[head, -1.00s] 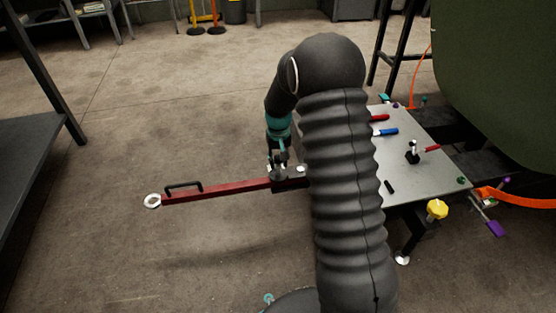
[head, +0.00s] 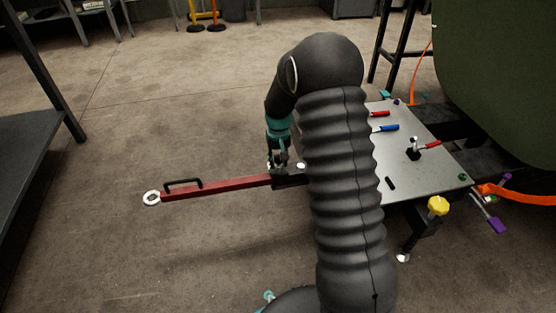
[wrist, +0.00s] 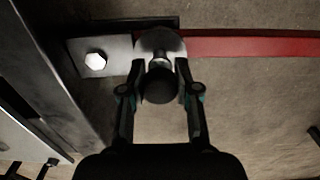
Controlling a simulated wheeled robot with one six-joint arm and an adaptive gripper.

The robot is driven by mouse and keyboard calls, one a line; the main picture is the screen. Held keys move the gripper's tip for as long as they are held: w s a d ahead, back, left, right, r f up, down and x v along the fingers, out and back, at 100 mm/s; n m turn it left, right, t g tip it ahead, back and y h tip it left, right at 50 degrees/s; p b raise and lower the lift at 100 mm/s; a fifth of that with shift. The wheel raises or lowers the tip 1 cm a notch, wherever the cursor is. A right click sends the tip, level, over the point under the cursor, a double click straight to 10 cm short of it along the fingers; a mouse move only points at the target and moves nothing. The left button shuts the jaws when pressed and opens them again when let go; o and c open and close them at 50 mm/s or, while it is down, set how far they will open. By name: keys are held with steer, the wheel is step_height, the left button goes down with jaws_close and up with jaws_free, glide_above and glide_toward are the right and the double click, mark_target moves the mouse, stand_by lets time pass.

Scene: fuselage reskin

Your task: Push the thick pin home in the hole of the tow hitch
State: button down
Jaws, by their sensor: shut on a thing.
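My gripper (wrist: 160,68) has its two fingers closed around the thick pin, whose dark round knob (wrist: 160,87) lies between them in the wrist view. A short stretch of its metal shaft shows above the knob, over the pale rounded eye (wrist: 160,42) at the end of the red tow bar (wrist: 250,44). The grey plate of the tow hitch (wrist: 122,52) is at that eye. How deep the pin sits in the hole is hidden. In the head view my gripper (head: 278,161) is at the hitch (head: 290,179), and the pin is too small to make out.
A pale bolt head (wrist: 95,59) sits on the hitch plate. The bar's far end has a ring (head: 152,198) and a black handle (head: 183,183). A metal table (head: 420,175) with tools and a yellow knob (head: 438,206) is at right.

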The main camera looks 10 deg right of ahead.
steer(key=shift+f+b, duration=0.6)
steer(key=shift+f, duration=0.55)
steer(key=c, duration=0.8)
jaws_free()
steer(key=shift+o, duration=0.2)
steer(key=shift+r, duration=0.1)
steer(key=shift+r+p, duration=1.65)
steer(key=shift+r, duration=0.8)
